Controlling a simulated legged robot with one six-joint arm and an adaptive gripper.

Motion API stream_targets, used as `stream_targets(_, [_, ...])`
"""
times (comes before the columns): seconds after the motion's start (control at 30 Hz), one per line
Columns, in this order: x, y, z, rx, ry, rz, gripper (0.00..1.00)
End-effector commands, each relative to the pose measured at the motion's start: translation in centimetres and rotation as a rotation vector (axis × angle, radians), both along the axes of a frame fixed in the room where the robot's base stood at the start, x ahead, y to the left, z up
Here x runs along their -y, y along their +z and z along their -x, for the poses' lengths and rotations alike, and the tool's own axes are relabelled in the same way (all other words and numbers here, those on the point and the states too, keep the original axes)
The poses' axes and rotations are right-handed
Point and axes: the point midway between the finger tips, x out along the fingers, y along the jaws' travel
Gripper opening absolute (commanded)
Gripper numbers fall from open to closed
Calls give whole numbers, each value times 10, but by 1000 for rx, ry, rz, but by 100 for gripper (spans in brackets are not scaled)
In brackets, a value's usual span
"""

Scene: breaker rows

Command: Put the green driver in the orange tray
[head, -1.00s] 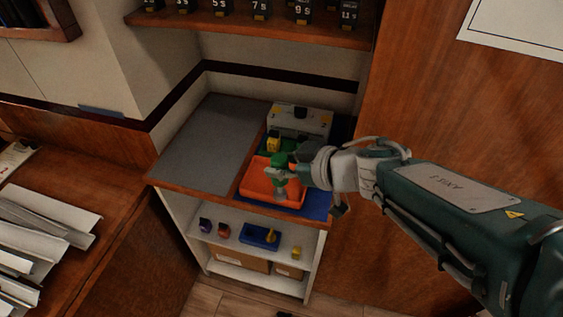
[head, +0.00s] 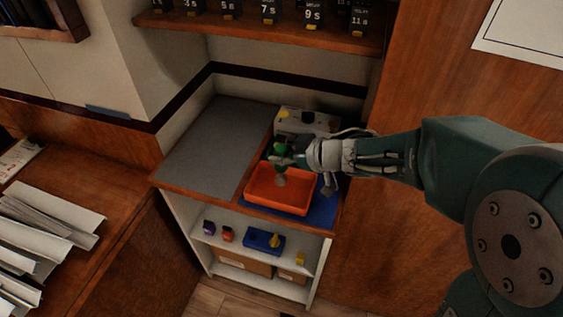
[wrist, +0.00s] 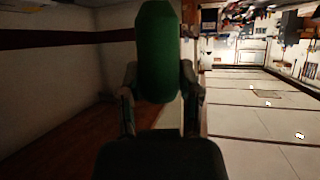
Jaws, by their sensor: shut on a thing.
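The green driver (head: 280,148) is held in my gripper (head: 284,161), its rounded green end upward. In the wrist view the driver (wrist: 158,50) sits between the two fingers (wrist: 160,88), which press on its sides. The orange tray (head: 272,197) lies below on the cabinet top, and its inside shows no loose object. My gripper is over the back part of the tray, and a greyish part hangs below it above the tray floor. I cannot tell whether that part is the driver's lower end or a finger.
A grey mat (head: 212,147) covers the left of the cabinet top. A pale box (head: 305,121) stands behind the tray, partly hidden by my gripper. A blue mat (head: 322,207) shows beside the tray. The shelf below holds a blue tray (head: 262,241) and small coloured pieces.

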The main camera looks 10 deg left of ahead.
Motion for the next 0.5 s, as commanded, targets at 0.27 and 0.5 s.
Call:
stream_targets(0.27, [-6,-26,-21,0,1,0,0])
stream_targets(0.5, [-8,-57,-25,-4,-1,1,0])
